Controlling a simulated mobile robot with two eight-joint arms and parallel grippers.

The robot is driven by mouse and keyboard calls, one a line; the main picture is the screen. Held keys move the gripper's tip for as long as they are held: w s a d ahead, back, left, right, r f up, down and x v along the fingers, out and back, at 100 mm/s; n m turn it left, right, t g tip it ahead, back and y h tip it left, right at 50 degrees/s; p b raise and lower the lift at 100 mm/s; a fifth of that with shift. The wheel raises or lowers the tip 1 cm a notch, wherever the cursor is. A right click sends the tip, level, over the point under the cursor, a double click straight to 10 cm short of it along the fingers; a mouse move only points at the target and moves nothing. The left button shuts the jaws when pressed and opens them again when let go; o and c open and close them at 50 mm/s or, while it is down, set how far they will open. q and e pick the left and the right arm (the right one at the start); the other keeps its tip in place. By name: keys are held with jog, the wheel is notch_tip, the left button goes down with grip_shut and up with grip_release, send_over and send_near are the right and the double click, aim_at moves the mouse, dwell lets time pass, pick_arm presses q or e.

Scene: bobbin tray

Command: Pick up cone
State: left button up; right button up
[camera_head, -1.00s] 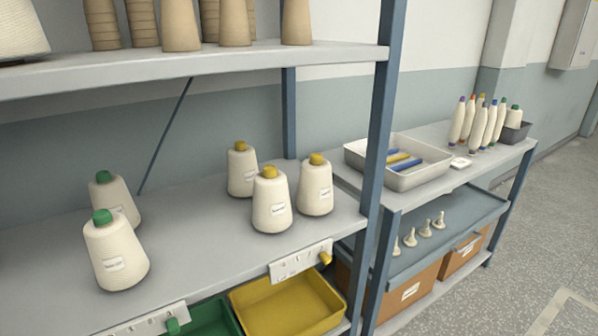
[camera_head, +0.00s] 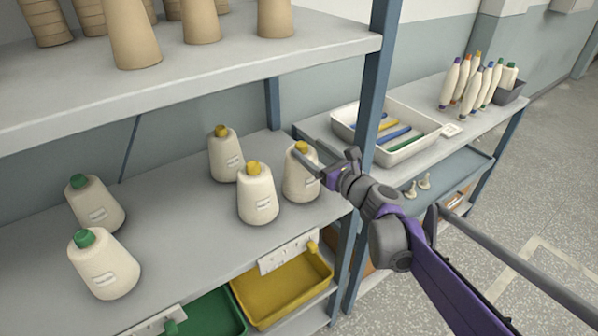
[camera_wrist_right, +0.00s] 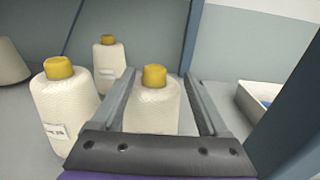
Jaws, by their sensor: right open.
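Three white yarn cones with yellow tops stand upright on the middle shelf. The right one (camera_head: 300,177) is beside my right gripper (camera_head: 307,158); the front one (camera_head: 258,197) and the back one (camera_head: 226,158) stand left of it. In the right wrist view my open gripper (camera_wrist_right: 158,84) has its fingers on either side of the nearest yellow-topped cone (camera_wrist_right: 155,108), with nothing visibly clamped. Two more white cones with green tops, a front one (camera_head: 104,268) and a back one (camera_head: 95,206), stand at the left. My left gripper is not in view.
A blue shelf post (camera_head: 365,130) stands close to my right arm. The upper shelf (camera_head: 180,75) with brown cones is overhead. Below are a yellow bin (camera_head: 283,288) and a green bin (camera_head: 215,318). A white tray (camera_head: 405,152) is on the right-hand table.

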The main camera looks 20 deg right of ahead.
jog(key=x, duration=0.6)
jog(key=shift+w+a+f, duration=0.2)
jog(key=shift+a, duration=0.25)
jog(key=shift+s, duration=0.1)
jog(key=shift+c, duration=0.3)
grip_shut()
dwell(0.6)
